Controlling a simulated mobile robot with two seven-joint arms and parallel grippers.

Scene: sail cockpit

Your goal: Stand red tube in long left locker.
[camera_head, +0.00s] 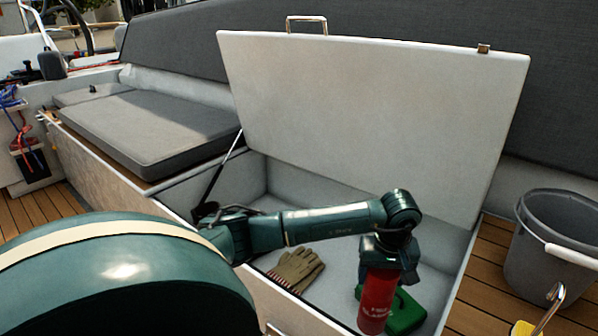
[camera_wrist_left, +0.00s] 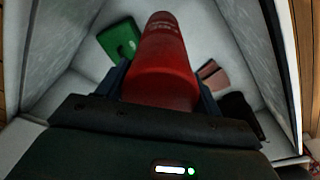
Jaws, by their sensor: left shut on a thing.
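The red tube (camera_head: 376,302) hangs about upright below my left gripper (camera_head: 386,262), inside or just over the open locker (camera_head: 455,245). The gripper is shut on the tube's upper part. In the left wrist view the red tube (camera_wrist_left: 162,50) lies between the two fingers of my left gripper (camera_wrist_left: 160,88) and points down to the locker floor. I cannot tell whether its lower end touches the floor. The raised white lid (camera_head: 370,115) stands open behind the arm. My right gripper is not in view.
A green case (camera_head: 408,312) lies on the locker floor beside the tube and is partly hidden by it. Tan gloves (camera_head: 296,268) lie left of it, with floor free between. A grey bucket (camera_head: 555,245) stands on the deck at right. A grey cushion (camera_head: 150,125) covers the bench at left.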

